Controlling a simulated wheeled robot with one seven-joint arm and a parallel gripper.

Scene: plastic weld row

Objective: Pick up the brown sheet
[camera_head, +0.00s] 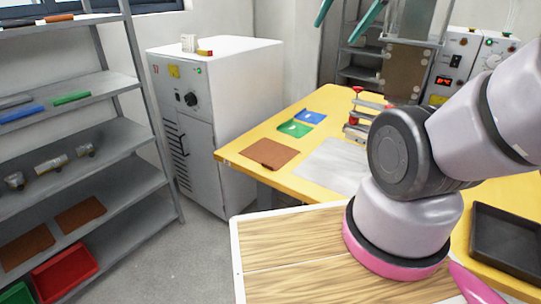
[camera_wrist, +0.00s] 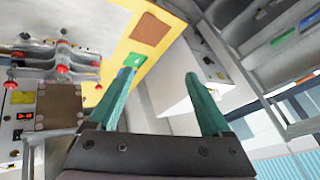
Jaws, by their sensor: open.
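A flat brown sheet (camera_head: 268,153) lies on the yellow table (camera_head: 330,97) near its left corner. It also shows in the wrist view (camera_wrist: 149,34) at the top. In the wrist view my gripper (camera_wrist: 157,78) is open and empty, well apart from the sheet. Other brown sheets (camera_head: 80,214) lie on a low shelf at the left. A brown panel (camera_head: 403,72) stands at the machine behind the table.
Blue (camera_head: 310,117) and green (camera_head: 295,129) pieces lie behind the table's brown sheet, and a grey plate (camera_head: 330,163) lies to its right. A red-knobbed clamp fixture (camera_head: 357,125) stands beyond. A white cabinet (camera_head: 215,75), grey shelves (camera_head: 110,145) and a black tray (camera_head: 508,235) flank the area.

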